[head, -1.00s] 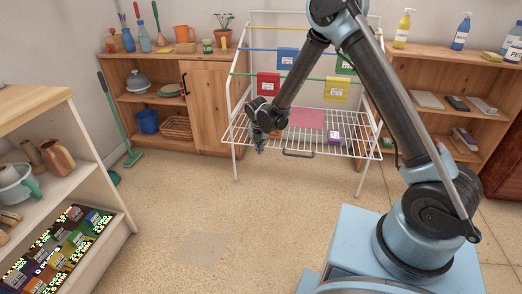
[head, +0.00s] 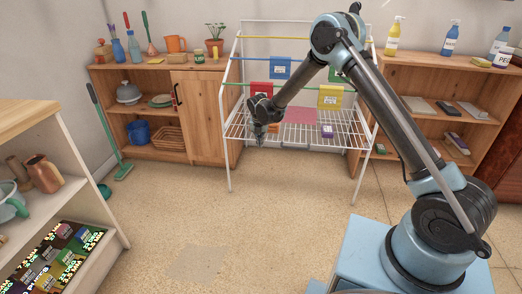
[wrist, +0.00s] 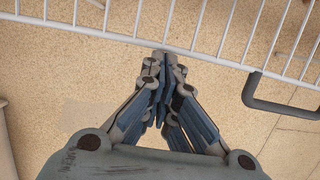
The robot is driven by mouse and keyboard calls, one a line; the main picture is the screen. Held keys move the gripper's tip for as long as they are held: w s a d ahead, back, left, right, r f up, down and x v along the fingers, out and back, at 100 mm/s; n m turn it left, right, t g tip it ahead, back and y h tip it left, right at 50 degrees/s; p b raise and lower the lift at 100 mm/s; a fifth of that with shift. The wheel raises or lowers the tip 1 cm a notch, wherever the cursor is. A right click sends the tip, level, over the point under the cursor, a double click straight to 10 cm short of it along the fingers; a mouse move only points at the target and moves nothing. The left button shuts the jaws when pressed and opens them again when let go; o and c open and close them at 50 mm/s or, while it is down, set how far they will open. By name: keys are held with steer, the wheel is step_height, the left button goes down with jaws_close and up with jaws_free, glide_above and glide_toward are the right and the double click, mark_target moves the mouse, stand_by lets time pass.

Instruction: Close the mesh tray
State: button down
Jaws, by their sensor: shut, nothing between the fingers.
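The mesh tray (head: 345,137) is a white wire shelf low in the white wire rack, seen behind and to the right of my gripper (head: 258,138) in the head view. In the wrist view, the tray's front rail (wrist: 110,36) slants across the top. A dark grey handle (wrist: 272,104) hangs from it at the right. The closed fingertips (wrist: 165,56) meet the rail in the picture, left of the handle. I cannot tell whether they touch it. My gripper is shut and empty.
A wooden cabinet (head: 203,118) stands left of the rack, and a bottle shelf (head: 448,100) stands right. Coloured cards hang on the rack's bars, and small boxes lie on the tray. A white shelf unit (head: 75,208) stands at the near left. The middle floor is clear.

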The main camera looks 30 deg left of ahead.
steer(key=w, duration=0.2)
steer(key=w+a, duration=0.1)
steer(key=w, duration=0.1)
steer(key=w+a, duration=0.1)
steer(key=w, duration=0.1)
steer(key=shift+w+a, duration=0.1)
steer(key=shift+w, duration=0.15)
